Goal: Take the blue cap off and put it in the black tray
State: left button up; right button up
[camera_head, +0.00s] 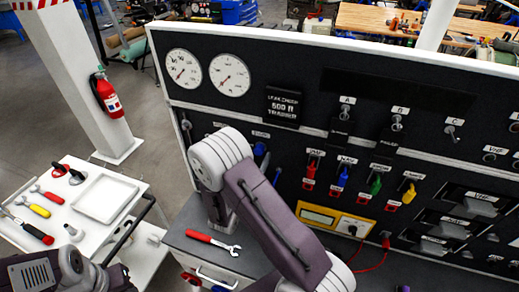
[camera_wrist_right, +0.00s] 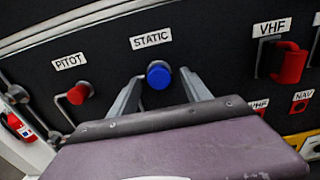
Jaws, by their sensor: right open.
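The blue cap (camera_wrist_right: 158,74) sits on the black panel under the STATIC label in the right wrist view. My right gripper (camera_wrist_right: 160,82) is open, with one finger on each side of the cap. I cannot tell whether either finger touches it. In the head view a blue shape (camera_head: 260,149) shows just right of my right arm, whose links hide the gripper's fingers. I do not make out a black tray; a pale tray (camera_head: 105,198) lies on the white cart at left. Only parts of my left arm show at the bottom left.
A red PITOT cap (camera_wrist_right: 78,94) is left of the blue one, and a red VHF cover (camera_wrist_right: 290,64) is right. A red-handled wrench (camera_head: 212,241) lies on the grey bench. Several tools lie on the cart (camera_head: 88,238). A fire extinguisher (camera_head: 106,95) hangs on the pillar.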

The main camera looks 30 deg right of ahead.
jog(key=shift+w+d+r, duration=0.1)
jog(key=shift+w+d, duration=0.25)
jog(key=shift+w, duration=0.1)
jog(key=shift+w+d, duration=0.2)
jog(key=shift+d, duration=0.15)
jog(key=shift+a, duration=0.15)
jog(key=shift+b, duration=0.3)
grip_shut()
dwell(1.1)
